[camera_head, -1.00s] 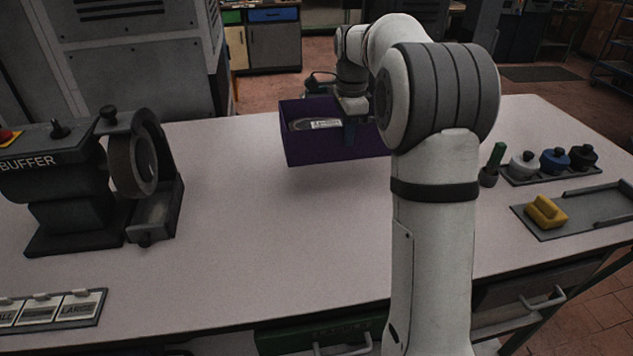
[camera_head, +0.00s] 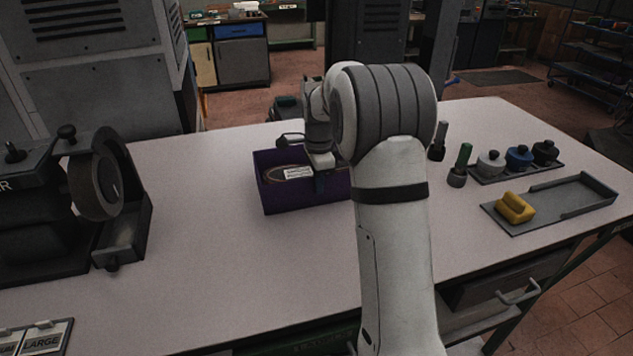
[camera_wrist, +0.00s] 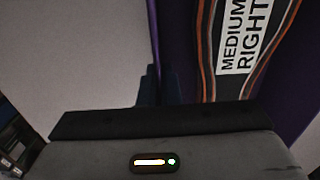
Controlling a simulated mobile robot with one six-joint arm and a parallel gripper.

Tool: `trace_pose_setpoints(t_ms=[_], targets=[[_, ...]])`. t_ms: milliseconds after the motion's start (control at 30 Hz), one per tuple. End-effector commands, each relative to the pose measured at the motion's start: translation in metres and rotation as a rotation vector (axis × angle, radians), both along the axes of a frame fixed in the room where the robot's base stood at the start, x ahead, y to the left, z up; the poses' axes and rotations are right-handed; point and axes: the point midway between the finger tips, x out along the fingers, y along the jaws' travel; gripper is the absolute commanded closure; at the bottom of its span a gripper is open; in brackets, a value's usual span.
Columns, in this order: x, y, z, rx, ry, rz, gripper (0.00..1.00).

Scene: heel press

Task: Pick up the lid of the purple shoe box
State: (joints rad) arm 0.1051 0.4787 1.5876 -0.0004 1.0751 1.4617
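The purple shoe box (camera_head: 285,197) stands open on the table. A shoe (camera_head: 272,176) with a white label lies in it; the label reads "MEDIUM RIGHT" in the wrist view (camera_wrist: 244,40). I cannot make out a separate lid in either view. My gripper (camera_head: 321,184) is at the box, with a dark blue finger over its near wall. In the wrist view, the dark fingers (camera_wrist: 160,88) sit at the purple wall's edge (camera_wrist: 153,45), seemingly one on each side. Whether they squeeze the wall cannot be seen. My arm hides the box's right end.
The buffer machine (camera_head: 75,195) stands at the left. The table between buffer and box is clear.

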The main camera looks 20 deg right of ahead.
Motion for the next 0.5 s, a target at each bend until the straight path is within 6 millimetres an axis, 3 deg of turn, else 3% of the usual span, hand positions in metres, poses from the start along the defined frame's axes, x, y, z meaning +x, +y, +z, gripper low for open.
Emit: trace_pose_setpoints(t_ms=[267, 500], targets=[[0.0005, -0.0005, -0.0015, 0.0, -0.003, -0.001, 1.0], [0.0002, -0.0007, -0.0017, 0.0, -0.001, -0.001, 0.79]])
